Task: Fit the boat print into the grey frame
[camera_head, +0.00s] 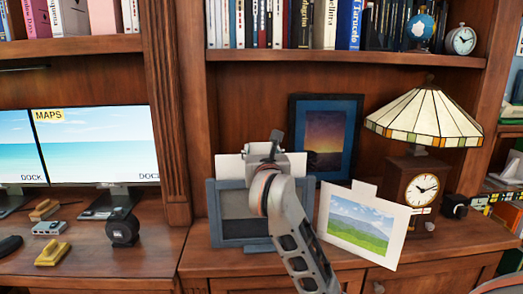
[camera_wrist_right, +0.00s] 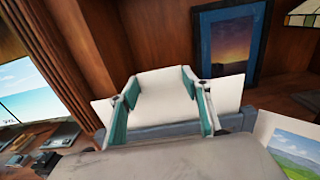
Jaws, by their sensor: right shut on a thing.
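The grey frame (camera_head: 217,222) stands upright on the desk below the shelf, with a dark inside. A white card, apparently the boat print (camera_head: 229,167), rises above the frame's top edge; its picture is not visible. My right gripper (camera_head: 264,158) is above the frame, shut on the card's tab. In the right wrist view, the teal-lined fingers (camera_wrist_right: 162,80) are on either side of the tab, and the card (camera_wrist_right: 230,94) spreads out on both sides above the frame's top bar (camera_wrist_right: 236,122). I cannot tell whether its lower edge is inside or behind the frame. My left gripper is out of view.
A landscape print (camera_head: 362,222) with a tab leans just right of the frame. A blue-framed sunset picture (camera_head: 297,125) stands behind. A lamp (camera_head: 425,117) and a wooden clock (camera_head: 405,182) stand at the right. Monitors (camera_head: 97,145) are at the left. A bookshelf (camera_head: 390,58) runs above.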

